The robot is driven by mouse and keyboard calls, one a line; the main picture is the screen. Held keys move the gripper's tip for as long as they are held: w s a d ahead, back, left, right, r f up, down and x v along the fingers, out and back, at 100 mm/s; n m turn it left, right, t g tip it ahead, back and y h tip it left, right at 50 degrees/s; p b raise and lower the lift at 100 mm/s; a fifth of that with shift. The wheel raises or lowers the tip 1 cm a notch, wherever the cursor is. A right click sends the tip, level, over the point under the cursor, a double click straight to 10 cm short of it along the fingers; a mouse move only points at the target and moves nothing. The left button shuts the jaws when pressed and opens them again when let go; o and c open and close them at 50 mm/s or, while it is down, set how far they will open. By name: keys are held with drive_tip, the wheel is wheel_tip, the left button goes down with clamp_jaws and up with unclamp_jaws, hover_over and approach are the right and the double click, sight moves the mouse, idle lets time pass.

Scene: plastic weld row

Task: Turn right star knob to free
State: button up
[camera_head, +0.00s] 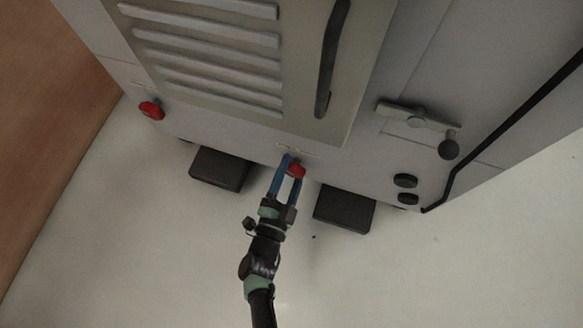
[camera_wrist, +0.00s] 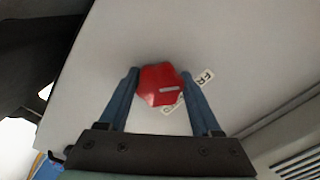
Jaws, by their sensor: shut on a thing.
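The right star knob (camera_head: 297,171) is red and sits low on the front of the grey cabinet (camera_head: 230,133). In the wrist view the knob (camera_wrist: 160,84) lies between my two blue fingers, with a short pale pointer line on its face lying nearly level. A second red knob (camera_head: 151,110) is at the cabinet's lower left.
A louvred door panel (camera_head: 205,50) with a dark handle (camera_head: 331,58) is above. A lever with a ball end (camera_head: 448,149) and two black round parts (camera_head: 405,181) are to the right. Dark feet (camera_head: 344,208) stick out below. The pale floor (camera_head: 450,260) is clear.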

drive_tip(key=shift+n, duration=0.8)
drive_tip(key=o, duration=1.4)
drive_tip(key=shift+c, duration=0.2)
drive_tip(key=shift+s, duration=0.15)
drive_tip(key=p+v, duration=0.3)
drive_tip(key=v, duration=0.9)
drive_tip(key=shift+s, duration=0.35)
drive_tip(key=shift+a, duration=0.15)
